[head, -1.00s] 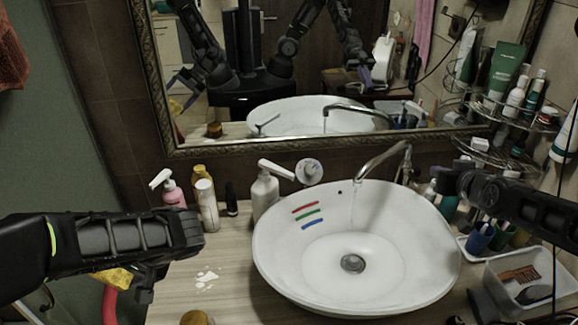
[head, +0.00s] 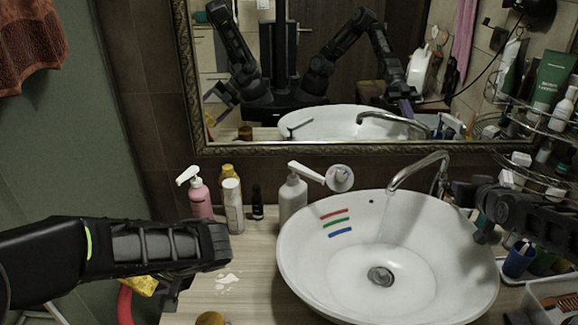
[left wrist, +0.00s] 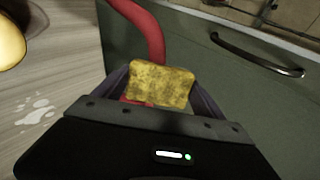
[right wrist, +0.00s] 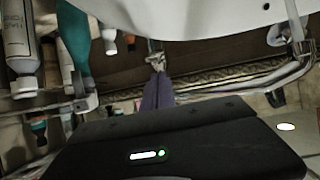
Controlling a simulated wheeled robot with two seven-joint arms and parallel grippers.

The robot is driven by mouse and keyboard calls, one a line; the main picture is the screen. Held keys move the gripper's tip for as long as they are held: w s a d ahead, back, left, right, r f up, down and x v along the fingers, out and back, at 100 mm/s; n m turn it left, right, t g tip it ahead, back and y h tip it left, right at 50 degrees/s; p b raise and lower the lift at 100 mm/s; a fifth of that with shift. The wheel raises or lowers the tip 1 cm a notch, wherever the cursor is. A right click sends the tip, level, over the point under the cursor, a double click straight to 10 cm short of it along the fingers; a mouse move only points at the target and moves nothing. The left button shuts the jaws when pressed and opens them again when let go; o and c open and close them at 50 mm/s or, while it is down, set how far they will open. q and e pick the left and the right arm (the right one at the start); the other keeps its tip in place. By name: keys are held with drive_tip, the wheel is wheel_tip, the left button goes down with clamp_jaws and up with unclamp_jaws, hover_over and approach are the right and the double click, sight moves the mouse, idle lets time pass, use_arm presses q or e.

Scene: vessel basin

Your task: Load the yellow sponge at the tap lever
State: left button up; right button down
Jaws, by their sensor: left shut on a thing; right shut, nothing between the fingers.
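My left gripper (left wrist: 160,95) is shut on the yellow sponge (left wrist: 162,85), a worn, speckled block gripped between its fingers. In the head view the sponge (head: 140,286) shows partly from behind my left arm, left of the counter. The tap (head: 425,168) stands behind the white basin (head: 305,275) at its right, and water runs from its spout. I cannot clearly make out its lever; my right arm covers part of that area. My right gripper (right wrist: 157,95) is shut and empty, near the basin's right rim; its fingers show in the right wrist view.
A pink pump bottle (head: 200,198), a white dispenser (head: 292,195) and other bottles stand left of and behind the basin. A wire rack (head: 520,125) and a blue cup (head: 519,260) are at the right. A red hose (left wrist: 150,35) hangs by the green cabinet (left wrist: 200,60).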

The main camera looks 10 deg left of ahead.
drive_tip(key=shift+s+f, duration=0.15)
drive_tip(key=shift+f, duration=0.55)
